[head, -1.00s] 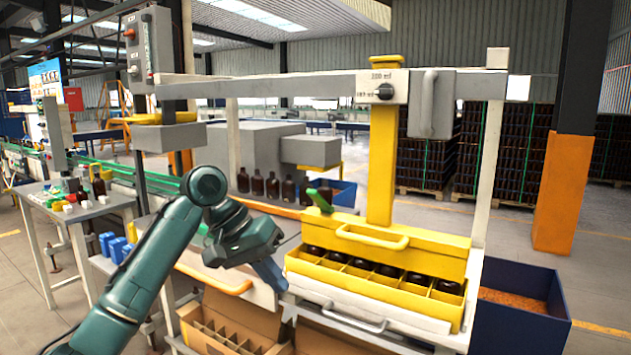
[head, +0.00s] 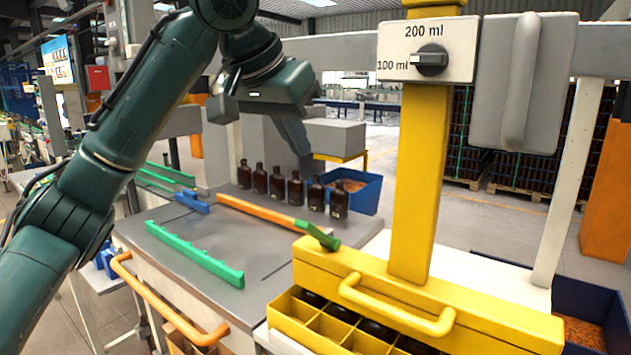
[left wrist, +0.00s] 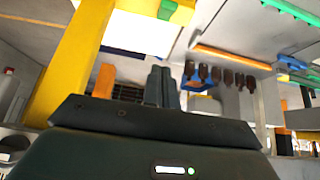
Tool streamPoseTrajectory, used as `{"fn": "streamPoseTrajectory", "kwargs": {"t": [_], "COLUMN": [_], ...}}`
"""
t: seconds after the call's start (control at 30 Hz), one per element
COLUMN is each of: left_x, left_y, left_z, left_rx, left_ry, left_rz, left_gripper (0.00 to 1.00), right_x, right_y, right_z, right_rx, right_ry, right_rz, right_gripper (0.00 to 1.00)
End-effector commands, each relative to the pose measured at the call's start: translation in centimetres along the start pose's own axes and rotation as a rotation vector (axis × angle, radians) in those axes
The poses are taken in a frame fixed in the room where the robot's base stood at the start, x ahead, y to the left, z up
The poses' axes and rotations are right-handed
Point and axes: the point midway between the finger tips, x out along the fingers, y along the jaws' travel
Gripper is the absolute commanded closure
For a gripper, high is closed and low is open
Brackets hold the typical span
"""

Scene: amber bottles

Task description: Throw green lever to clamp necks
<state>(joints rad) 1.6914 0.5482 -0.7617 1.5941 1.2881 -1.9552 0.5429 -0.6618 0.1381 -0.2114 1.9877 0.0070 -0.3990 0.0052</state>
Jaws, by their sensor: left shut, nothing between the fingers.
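The green lever (head: 316,235) sits on the top left of the yellow clamp head (head: 420,290), slanting down to the right. Dark bottle tops (head: 375,328) show in the yellow compartments under the clamp head; their necks are mostly hidden. My left gripper (head: 297,137) is shut and empty, fingers pointing down, above and apart from the lever and in front of the grey machine. In the left wrist view the shut fingers (left wrist: 161,87) stand against the background, with a green piece (left wrist: 167,8) on yellow at the top edge. My right gripper is not in view.
A row of amber bottles (head: 276,185) stands on the grey table behind the lever. An orange bar (head: 255,208) and a green toothed strip (head: 195,252) lie left of it. The yellow post (head: 420,180) with the volume knob (head: 430,60) rises right of my gripper.

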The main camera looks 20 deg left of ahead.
Motion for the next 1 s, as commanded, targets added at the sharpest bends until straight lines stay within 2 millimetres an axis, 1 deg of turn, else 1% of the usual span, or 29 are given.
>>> {"fn": "streamPoseTrajectory", "kwargs": {"t": [0.17, 0.53, 0.7, 0.8, 1.0], "left_x": [2.1, 9.8, 10.4, 10.7, 10.8], "left_y": [0.0, -0.1, -0.1, -0.1, 0.0], "left_z": [0.0, 0.0, 2.4, 3.3, 3.9], "left_rx": [0.0, -0.001, 0.001, 0.0, 0.0], "left_ry": [-0.005, -0.006, -0.001, -0.001, -0.001], "left_rz": [0.0, 0.0, -0.001, 0.0, 0.001], "left_gripper": [1.0, 1.0, 1.0, 1.0, 1.0], "right_x": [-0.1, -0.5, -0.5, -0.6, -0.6], "right_y": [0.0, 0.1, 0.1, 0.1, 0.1], "right_z": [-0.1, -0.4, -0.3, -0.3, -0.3], "right_rx": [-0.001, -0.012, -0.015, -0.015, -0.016], "right_ry": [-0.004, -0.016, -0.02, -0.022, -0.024], "right_rz": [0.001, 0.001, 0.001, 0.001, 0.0], "right_gripper": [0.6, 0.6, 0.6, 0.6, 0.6]}}
